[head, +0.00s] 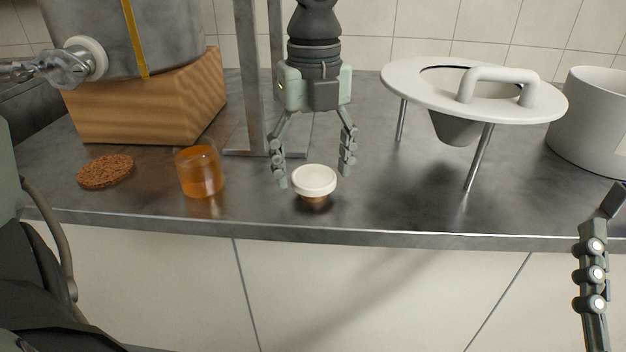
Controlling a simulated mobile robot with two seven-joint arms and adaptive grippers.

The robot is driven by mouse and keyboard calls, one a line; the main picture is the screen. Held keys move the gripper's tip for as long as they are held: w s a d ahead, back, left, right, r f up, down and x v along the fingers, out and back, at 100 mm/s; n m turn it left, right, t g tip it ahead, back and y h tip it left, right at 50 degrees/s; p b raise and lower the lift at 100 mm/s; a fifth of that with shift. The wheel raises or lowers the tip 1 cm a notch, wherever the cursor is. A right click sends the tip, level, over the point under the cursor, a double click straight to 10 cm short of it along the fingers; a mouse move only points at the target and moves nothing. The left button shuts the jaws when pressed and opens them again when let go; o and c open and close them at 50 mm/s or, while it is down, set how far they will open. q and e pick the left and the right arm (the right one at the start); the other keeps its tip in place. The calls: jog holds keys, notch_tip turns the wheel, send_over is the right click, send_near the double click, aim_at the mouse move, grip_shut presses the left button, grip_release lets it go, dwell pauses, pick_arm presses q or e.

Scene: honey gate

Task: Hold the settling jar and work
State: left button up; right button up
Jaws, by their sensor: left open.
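A glass jar of amber honey (200,173) stands upright on the steel counter, left of centre, with no lid on it. A round white lid-like piece (314,180) sits near the counter's front edge, with a small brown part showing under it. My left gripper (314,178) points down over this white piece. Its fingers are spread wide, one on each side, and I see no grip on it. My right gripper (592,270) shows only in part at the right edge, low in front of the counter. Its opening cannot be seen.
A steel tank (180,35) with a valve (75,62) stands on a wooden block (150,105). A cork mat (105,172) lies left of the jar. A metal post (245,80), a white funnel stand (400,78) and a white pot (590,125) also stand on the counter.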

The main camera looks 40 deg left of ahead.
aim_at(314, 176)
pick_arm(q)
jog(key=c, duration=1.1)
jog(key=shift+o, duration=0.2)
jog(key=shift+r, duration=0.6)
jog(key=shift+r+p, duration=1.3)
jog(key=shift+r, duration=1.7)
